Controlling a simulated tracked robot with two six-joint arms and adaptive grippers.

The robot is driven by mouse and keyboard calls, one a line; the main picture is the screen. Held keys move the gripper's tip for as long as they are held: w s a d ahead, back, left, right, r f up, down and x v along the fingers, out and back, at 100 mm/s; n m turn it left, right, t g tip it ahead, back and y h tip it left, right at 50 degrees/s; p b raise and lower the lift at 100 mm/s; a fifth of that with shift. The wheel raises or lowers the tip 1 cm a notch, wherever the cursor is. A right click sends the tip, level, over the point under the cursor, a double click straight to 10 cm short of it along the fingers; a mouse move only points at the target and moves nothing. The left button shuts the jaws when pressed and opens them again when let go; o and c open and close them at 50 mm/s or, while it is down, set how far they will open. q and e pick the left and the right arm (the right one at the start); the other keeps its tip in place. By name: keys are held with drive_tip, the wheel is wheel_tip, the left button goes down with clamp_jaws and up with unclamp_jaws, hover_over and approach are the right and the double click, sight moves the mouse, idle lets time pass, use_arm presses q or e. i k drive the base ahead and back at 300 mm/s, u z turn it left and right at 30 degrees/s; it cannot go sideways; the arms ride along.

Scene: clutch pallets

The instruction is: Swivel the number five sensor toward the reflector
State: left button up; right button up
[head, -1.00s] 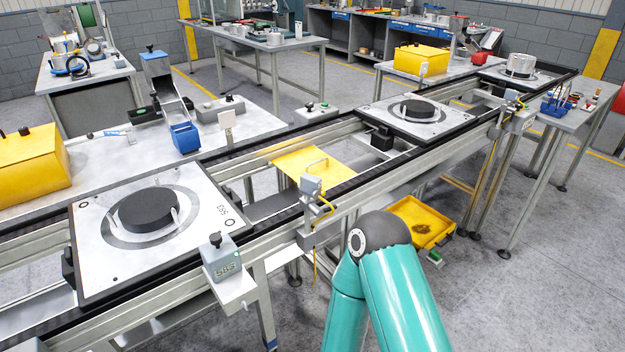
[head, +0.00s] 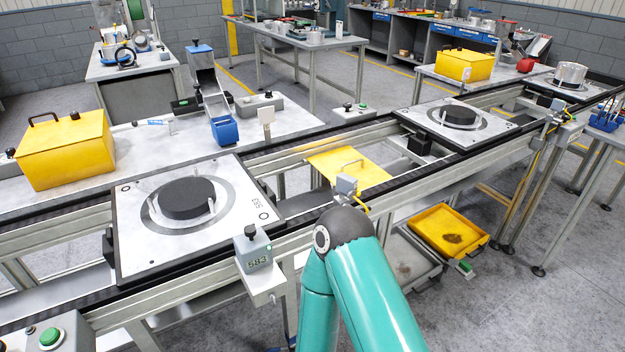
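A small grey sensor box (head: 345,185) with a yellow cable sits on a bracket on the near rail of the conveyor. A second sensor with a yellow cable (head: 556,107) is farther right along the rail. I cannot read a number on either. A pale square plate on a post (head: 265,116) stands across the conveyor, by the far rail; it may be a reflector. One of my teal arms rises from the bottom middle, its dark joint just below the nearer sensor in the picture. Neither gripper is in view.
A pallet (head: 135,240) with a black disc (head: 187,198) sits on the conveyor at left, behind a display box reading 583 (head: 253,248). Another pallet (head: 485,134) is farther right. A yellow tray (head: 470,222) lies below the conveyor. A green button box (head: 50,337) is bottom left.

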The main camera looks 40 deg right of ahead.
sight(345, 182)
drive_tip(key=u, duration=0.1)
drive_tip(key=k, duration=0.9)
drive_tip(key=z, duration=0.55)
drive_tip(key=i, duration=1)
